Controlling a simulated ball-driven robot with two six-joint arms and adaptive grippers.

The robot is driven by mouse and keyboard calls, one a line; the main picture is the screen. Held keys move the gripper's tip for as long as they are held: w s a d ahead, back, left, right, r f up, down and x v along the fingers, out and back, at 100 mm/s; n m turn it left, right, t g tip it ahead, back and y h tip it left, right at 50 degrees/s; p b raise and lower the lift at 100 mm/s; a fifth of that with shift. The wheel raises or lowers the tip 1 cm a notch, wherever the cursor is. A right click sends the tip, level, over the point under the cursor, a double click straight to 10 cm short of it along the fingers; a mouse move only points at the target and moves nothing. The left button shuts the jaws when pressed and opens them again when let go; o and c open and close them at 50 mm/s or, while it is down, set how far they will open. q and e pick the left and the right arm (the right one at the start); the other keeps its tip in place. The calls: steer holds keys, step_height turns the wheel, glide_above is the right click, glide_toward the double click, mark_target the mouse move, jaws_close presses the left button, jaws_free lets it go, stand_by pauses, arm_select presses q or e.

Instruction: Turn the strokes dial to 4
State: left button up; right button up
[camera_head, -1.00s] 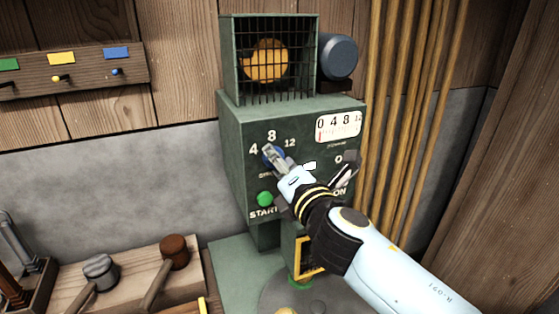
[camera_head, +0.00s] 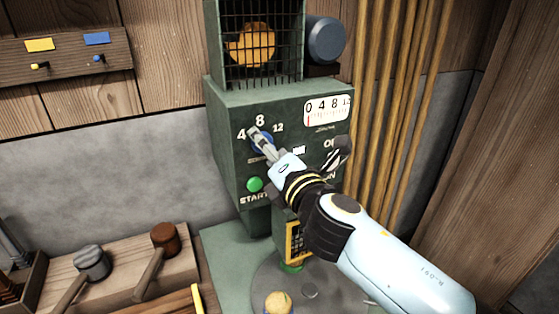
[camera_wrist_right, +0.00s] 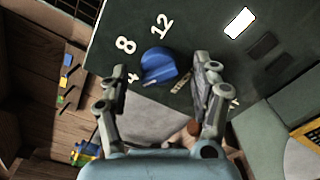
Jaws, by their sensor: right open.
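The blue strokes dial (camera_head: 256,147) is on the front of the green machine (camera_head: 222,130), with the numbers 4, 8 and 12 around its upper side. My right gripper (camera_head: 257,134) is at the dial and hides part of it. In the right wrist view the dial (camera_wrist_right: 158,66) shows between the two spread fingers of the open gripper (camera_wrist_right: 163,72), with gaps at both sides. The 4 is partly hidden near the left finger there. I cannot tell for sure which number the dial points to. My left gripper is not in view.
A green START button (camera_head: 254,184) sits below the dial. A 0-4-8-12 scale (camera_head: 327,109) is at the upper right. A switch (camera_head: 342,146) is right of my gripper. Mallets (camera_head: 91,262) lie on a wooden block at the lower left.

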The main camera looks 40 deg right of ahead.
steer(key=v, duration=1.1)
steer(key=shift+s, duration=0.2)
steer(key=shift+f, duration=0.1)
